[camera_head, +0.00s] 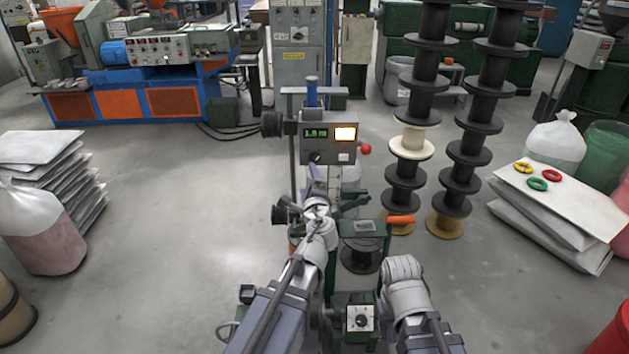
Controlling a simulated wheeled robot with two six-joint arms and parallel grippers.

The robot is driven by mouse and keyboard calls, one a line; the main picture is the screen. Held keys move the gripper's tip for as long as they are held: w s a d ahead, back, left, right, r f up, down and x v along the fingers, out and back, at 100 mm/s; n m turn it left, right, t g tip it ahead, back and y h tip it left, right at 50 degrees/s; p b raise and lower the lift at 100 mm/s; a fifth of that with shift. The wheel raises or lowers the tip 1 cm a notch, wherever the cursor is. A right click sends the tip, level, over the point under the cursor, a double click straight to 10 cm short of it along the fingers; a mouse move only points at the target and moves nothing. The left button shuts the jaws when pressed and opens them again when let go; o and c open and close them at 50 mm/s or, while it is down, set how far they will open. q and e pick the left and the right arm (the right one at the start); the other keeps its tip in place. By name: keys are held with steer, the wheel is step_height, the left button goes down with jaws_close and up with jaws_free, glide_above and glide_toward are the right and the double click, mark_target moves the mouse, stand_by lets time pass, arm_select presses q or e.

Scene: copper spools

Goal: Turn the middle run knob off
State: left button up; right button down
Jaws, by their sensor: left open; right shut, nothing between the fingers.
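The middle control box (328,143) stands on a post at the centre, with a green readout, a lit pale screen and a red ball at its right side. A small dark knob (315,157) sits low on its left face. My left gripper (317,180) is open just below this knob. Whether its fingers touch the knob cannot be told. My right arm's pale wrist (402,270) is at the lower centre right, and its fingers are hidden. A separate dial (361,318) on a lower green box lies between my arms.
A dark spool (361,255) sits in a green frame with an orange handle (401,219). Tall spool stacks (408,178) stand right of the control box. The left floor is clear.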

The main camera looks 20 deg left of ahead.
mark_target(314, 161)
arm_select(q)
steer(key=w+m+t+h, duration=0.1)
steer(key=m, duration=0.1)
steer(key=w+d+m+t+b, duration=0.1)
steer(key=m, duration=0.2)
steer(key=shift+r+h, duration=0.1)
steer(key=shift+h, duration=0.3)
steer(key=x, duration=0.8)
steer(key=shift+s, duration=0.1)
steer(key=shift+c, duration=0.2)
steer(key=shift+d, duration=0.1)
steer(key=c, duration=1.3)
